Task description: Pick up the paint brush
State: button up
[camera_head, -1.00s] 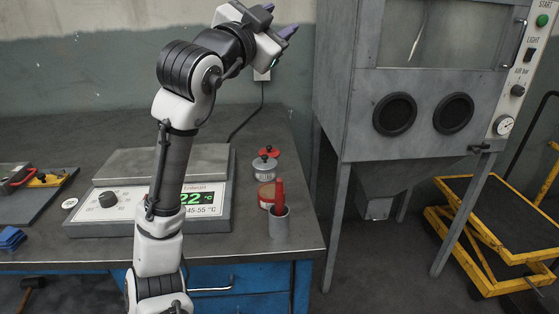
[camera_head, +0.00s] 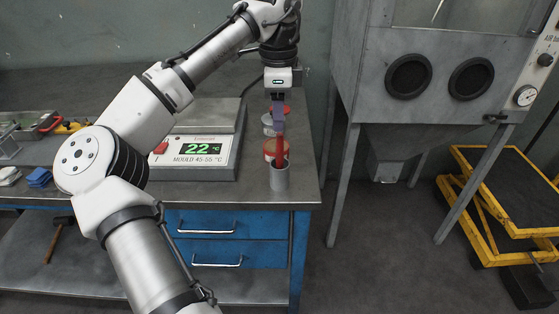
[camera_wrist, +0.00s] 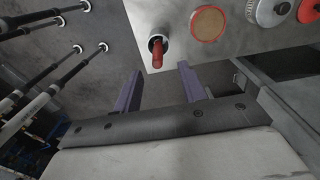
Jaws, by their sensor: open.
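The paint brush (camera_head: 280,146) has a red handle and stands upright in a grey metal cup (camera_head: 279,179) near the bench's front right corner. In the wrist view the brush (camera_wrist: 157,55) sticks up from the cup (camera_wrist: 151,41) at the top centre, beyond my fingertips. My gripper (camera_head: 279,108) points down over the brush in the head view and overlaps its upper end there. In the wrist view my purple fingers (camera_wrist: 158,82) are apart with nothing between them. The bristles are hidden inside the cup.
Behind the cup stand a tin with a tan top (camera_wrist: 208,23), a grey-lidded pot (camera_wrist: 273,11) and a red-topped container (camera_head: 280,110). A heating plate (camera_head: 197,158) reading 22 lies left. A blast cabinet (camera_head: 440,90) stands right, past the bench edge.

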aim_at(280, 147)
jog(key=f, duration=0.3)
jog(key=f+p, duration=0.1)
jog(key=f, duration=0.5)
jog(key=shift+s+d, duration=0.15)
jog(key=shift+s, duration=0.1)
grip_shut()
